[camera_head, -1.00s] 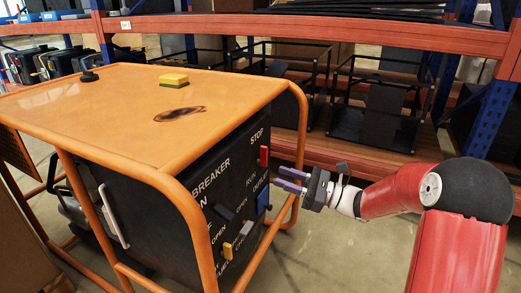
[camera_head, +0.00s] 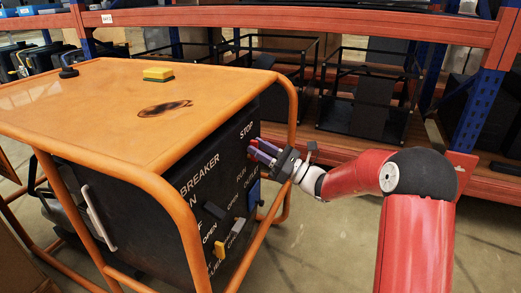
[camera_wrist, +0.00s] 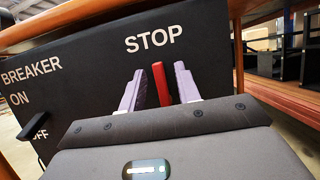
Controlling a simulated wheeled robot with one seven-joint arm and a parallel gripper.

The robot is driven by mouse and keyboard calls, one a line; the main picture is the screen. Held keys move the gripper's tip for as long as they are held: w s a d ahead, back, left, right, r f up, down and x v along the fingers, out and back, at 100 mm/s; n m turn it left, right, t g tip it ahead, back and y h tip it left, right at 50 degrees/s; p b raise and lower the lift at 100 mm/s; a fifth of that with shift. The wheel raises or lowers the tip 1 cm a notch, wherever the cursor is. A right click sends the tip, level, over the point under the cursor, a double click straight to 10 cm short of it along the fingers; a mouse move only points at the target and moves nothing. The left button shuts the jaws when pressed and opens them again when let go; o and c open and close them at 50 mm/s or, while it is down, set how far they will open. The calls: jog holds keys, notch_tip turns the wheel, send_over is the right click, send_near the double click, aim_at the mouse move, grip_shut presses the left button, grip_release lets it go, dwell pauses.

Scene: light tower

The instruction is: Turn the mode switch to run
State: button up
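The mode switch is a red lever on the dark control panel (camera_head: 183,170). In the wrist view the red lever (camera_wrist: 160,83) stands nearly upright, just below the word STOP. The word RUN is lower on the panel in the head view. My gripper (camera_head: 262,151) is at the panel, with its purple fingers on both sides of the lever. In the wrist view my gripper (camera_wrist: 159,88) has one finger left and one right of the lever, very close to it. I cannot tell whether they touch it. In the head view my gripper mostly hides the lever.
An orange tube frame (camera_head: 185,200) surrounds the panel and runs close to my arm. The black breaker lever (camera_wrist: 30,123) is at left, near ON. A blue outlet (camera_head: 254,194) and a yellow lever (camera_head: 219,250) are lower. A shelf rack (camera_head: 330,45) stands behind.

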grip_shut()
jog(key=shift+f+n, duration=0.1)
jog(key=shift+n, duration=0.2)
jog(key=n+g+b, duration=0.1)
jog(key=n, duration=0.2)
jog(key=s+n+g+b, duration=0.1)
jog(key=n+g, duration=0.1)
jog(key=n, duration=0.1)
jog(key=shift+a+f+g+y+b, duration=0.2)
jog(key=shift+g+y+b, duration=0.1)
jog(key=n+g, duration=0.1)
jog(key=n, duration=0.1)
jog(key=s+n+g+b, duration=0.1)
jog(key=n, duration=0.2)
jog(key=shift+a+f, duration=0.1)
jog(key=shift+f, duration=0.1)
jog(key=n, duration=0.2)
jog(key=n+g+h, duration=0.1)
jog(key=f+n+g, duration=0.1)
jog(key=n, duration=0.1)
jog(key=shift+s+a+n+h+b, duration=0.15)
jog(key=shift+s+n+h+b, duration=0.15)
jog(key=shift+h+b, duration=0.1)
jog(key=n+h, duration=0.1)
jog(key=n, duration=0.1)
jog(key=f+n+h, duration=0.1)
jog(key=n, duration=0.2)
jog(key=shift+s+f+g, duration=0.15)
jog(key=shift+g, duration=0.25)
